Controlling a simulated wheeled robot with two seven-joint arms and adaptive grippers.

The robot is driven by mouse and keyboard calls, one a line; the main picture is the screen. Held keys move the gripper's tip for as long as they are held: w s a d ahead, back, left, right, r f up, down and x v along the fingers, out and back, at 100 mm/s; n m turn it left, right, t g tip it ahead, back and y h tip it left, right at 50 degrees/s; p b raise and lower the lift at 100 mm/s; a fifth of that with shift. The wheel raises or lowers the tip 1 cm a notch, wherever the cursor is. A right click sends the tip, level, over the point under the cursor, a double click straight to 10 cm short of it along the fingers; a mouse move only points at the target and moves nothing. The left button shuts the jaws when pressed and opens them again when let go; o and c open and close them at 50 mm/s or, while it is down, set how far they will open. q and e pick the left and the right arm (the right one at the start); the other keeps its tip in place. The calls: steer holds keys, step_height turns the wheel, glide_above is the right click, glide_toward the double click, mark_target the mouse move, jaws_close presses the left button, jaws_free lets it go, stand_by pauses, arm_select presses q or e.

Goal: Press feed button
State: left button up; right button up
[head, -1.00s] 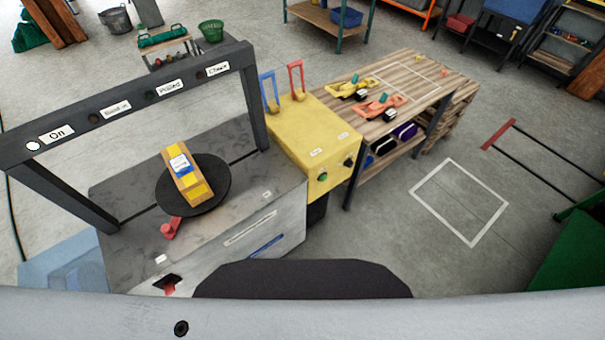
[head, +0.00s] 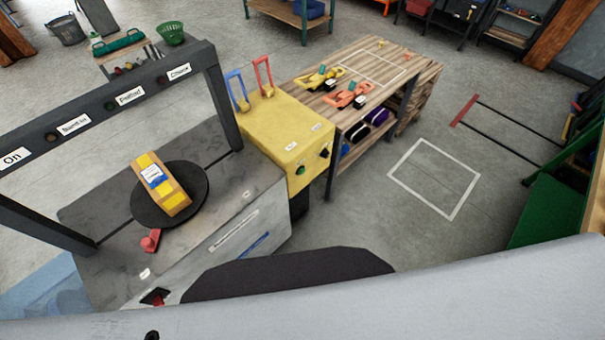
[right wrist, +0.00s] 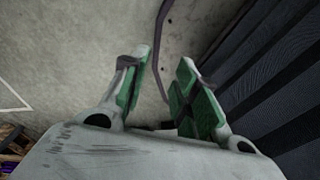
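A yellow control box (head: 290,135) stands in the middle of the head view, beside the grey machine. Its front face has a round green button (head: 300,170) and a dark knob (head: 324,153). Small white labels sit above them, too small to read, so I cannot tell which one is feed. A blue and a red handle rise from the box's back edge. My right gripper (right wrist: 165,62) shows only in the right wrist view, with its green-padded fingers apart and nothing between them, over concrete floor. My left gripper is in neither view.
The grey machine (head: 95,215) carries a dark round plate (head: 197,180) with a yellow block (head: 160,184), and a labelled frame above. A wooden bench (head: 405,65) stands behind the box. Open floor with a white square (head: 436,178) lies to the right; a green structure (head: 550,205) is at the right edge.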

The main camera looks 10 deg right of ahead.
jaws_close()
steer(key=shift+d, duration=0.1)
stand_by(1.2)
